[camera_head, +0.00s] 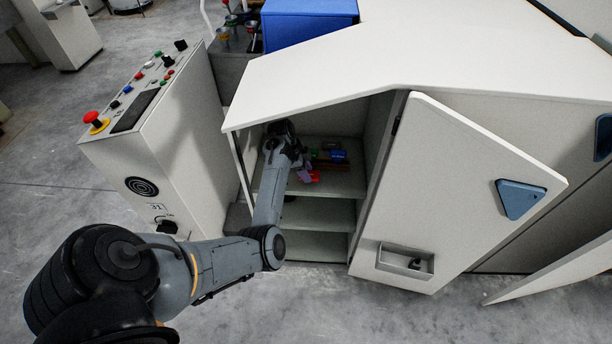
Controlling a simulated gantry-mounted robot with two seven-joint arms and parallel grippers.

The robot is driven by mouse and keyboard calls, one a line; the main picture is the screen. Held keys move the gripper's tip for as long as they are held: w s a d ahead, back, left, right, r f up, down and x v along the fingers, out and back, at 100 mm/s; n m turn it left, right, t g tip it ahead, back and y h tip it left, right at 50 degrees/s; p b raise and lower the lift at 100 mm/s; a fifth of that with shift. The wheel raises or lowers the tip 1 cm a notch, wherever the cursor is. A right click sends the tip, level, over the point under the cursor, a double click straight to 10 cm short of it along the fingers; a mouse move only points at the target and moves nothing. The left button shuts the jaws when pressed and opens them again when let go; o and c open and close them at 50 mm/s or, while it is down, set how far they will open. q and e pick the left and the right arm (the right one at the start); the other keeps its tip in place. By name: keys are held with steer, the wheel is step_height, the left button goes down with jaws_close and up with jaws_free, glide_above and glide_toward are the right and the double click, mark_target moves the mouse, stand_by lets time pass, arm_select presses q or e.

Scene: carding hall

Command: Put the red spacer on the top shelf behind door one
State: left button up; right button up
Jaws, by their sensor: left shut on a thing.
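The white cabinet stands open, with its door (470,190) swung out to the right. My left arm reaches in through the opening over the top shelf (345,186). My left gripper (305,168) is inside, small and partly in shadow, shut on what looks like the red spacer (314,176). The red piece is at or just above the top shelf; I cannot tell if it touches. My right gripper is not in view.
A small blue item (338,156) and dark things lie farther back on the top shelf. Lower shelves (318,212) look empty. A control box (165,130) with a red button stands left of the opening. Another open panel (560,272) juts out at lower right.

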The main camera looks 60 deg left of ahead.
arm_select(q)
steer(key=shift+f, duration=0.85)
steer(key=o, duration=1.1)
steer(key=shift+f, duration=0.1)
steer(key=shift+c, duration=0.2)
